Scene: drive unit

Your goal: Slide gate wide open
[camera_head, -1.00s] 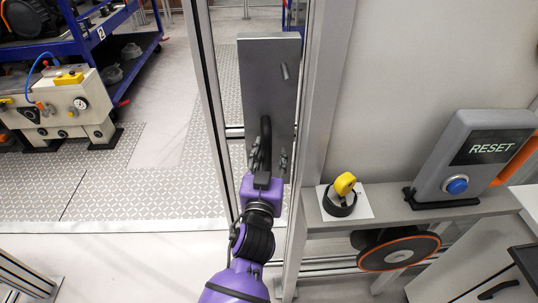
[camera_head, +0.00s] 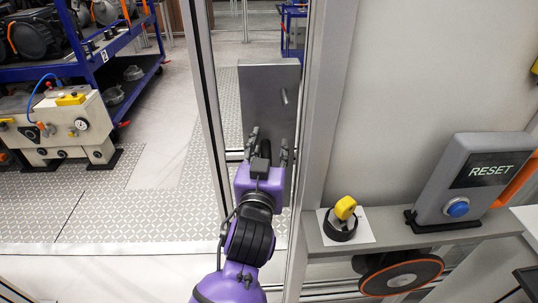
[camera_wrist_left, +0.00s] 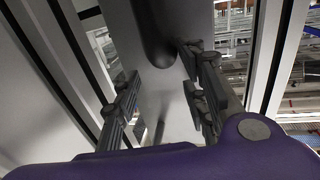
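The gate is a tall metal frame (camera_head: 205,112) with a grey plate (camera_head: 268,90) on it. A small peg (camera_head: 284,96) sticks out of the plate's upper part. My left gripper (camera_head: 268,140) is in front of the plate's lower half with its fingers spread. In the left wrist view the open fingers (camera_wrist_left: 160,90) stand apart in front of the plate. A dark rounded handle (camera_wrist_left: 155,38) shows between and beyond them; I see no finger closed on it. In the head view my gripper mostly hides the handle. My right gripper is not in view.
A shelf (camera_head: 405,235) right of the gate holds a yellow-and-black knob (camera_head: 344,208) and a RESET box (camera_head: 475,175) with a blue button. A blue rack (camera_head: 100,62) and a beige machine (camera_head: 60,130) stand at the left. Open floor (camera_head: 150,200) lies between machine and gate.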

